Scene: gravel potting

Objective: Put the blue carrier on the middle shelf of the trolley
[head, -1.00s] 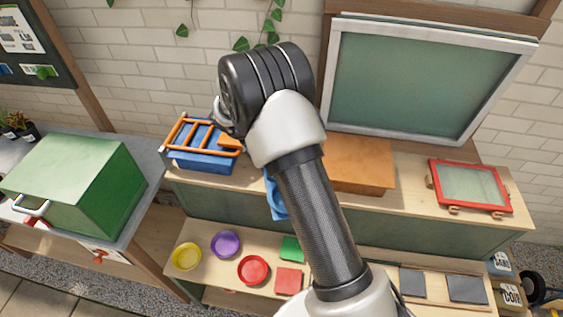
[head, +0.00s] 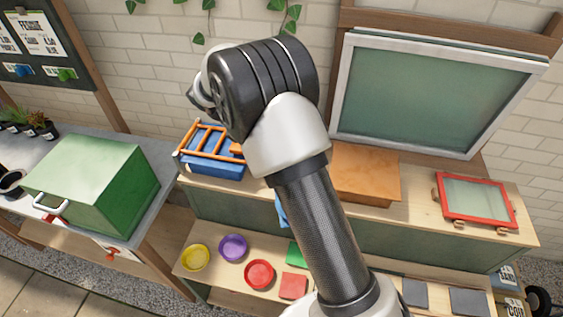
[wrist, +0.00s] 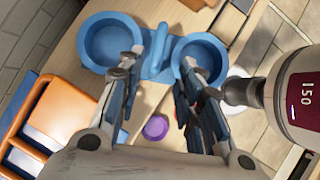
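The blue carrier (wrist: 205,48) shows in the wrist view, with two round cups and a handle bar between them. My gripper (wrist: 158,60) has its fingers spread, one on each side of the handle, with gaps visible; whether the handle lies at fingertip depth I cannot tell. In the head view my arm hides most of the gripper. A blue piece (head: 282,210) shows beside my arm there; I cannot tell whether it is the carrier. I cannot make out the trolley or its middle shelf.
A blue box with an orange rack (head: 212,148) stands on the bench top (head: 420,212). A green box (head: 95,180) stands left, a red frame (head: 475,200) right. Below are coloured dishes, including a purple one (head: 233,248). A maroon cylinder marked "150" (wrist: 300,98) is close at right.

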